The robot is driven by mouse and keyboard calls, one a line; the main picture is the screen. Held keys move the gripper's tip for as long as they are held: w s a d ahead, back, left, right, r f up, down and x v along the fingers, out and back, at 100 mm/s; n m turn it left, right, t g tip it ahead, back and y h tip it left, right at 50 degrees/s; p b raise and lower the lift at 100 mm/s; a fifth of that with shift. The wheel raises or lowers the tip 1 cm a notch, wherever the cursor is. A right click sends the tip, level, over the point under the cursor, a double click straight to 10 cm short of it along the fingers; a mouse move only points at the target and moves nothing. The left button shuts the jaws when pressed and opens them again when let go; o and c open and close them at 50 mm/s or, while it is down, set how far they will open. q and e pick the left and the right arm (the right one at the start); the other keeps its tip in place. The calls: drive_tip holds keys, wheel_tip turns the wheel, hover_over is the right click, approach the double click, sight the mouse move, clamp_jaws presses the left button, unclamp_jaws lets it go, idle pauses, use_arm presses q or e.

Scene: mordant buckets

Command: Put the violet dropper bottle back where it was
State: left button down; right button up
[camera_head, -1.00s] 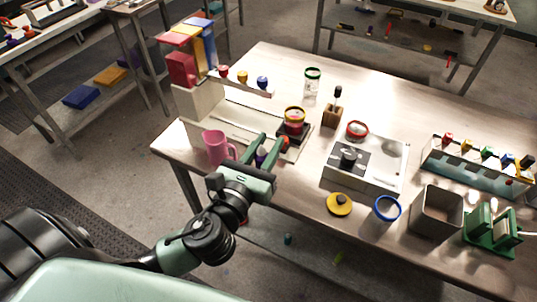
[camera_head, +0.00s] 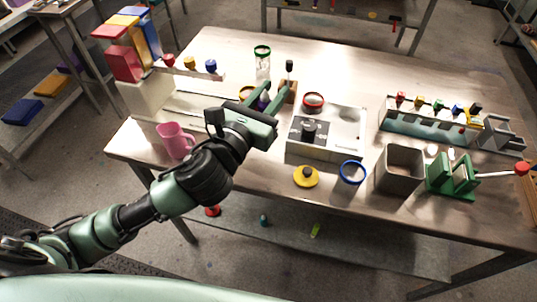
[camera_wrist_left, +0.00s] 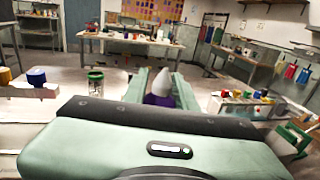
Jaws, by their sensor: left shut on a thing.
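The violet dropper bottle (camera_wrist_left: 152,100) is between the fingers of my left gripper (camera_wrist_left: 157,88) in the left wrist view. It has a violet body and a pale grey pointed top, and looks about upright. In the head view my left gripper (camera_head: 265,97) is shut on it above the table, and only a bit of violet (camera_head: 262,104) shows between the fingers. A rack of dropper bottles (camera_head: 428,120) with coloured caps stands at the right; it also shows in the left wrist view (camera_wrist_left: 240,108). My right gripper is not in view.
A grey-white device with a black knob (camera_head: 327,134) stands right of my gripper. A pink pitcher (camera_head: 175,141), yellow lid (camera_head: 306,177), blue-rimmed jar (camera_head: 351,173), grey square bin (camera_head: 400,169) and green stand (camera_head: 452,177) line the front.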

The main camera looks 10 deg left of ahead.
use_arm(q)
wheel_tip(320, 180, down, 13)
drive_tip(key=b, duration=0.2)
drive_tip(key=shift+b, duration=0.35)
drive_tip(key=shift+f+b, duration=0.7)
drive_tip(key=shift+f, duration=1.45)
drive_tip(key=shift+f, duration=0.2)
drive_tip(key=c, duration=1.1)
unclamp_jaws()
drive_tip(key=shift+r, duration=0.1)
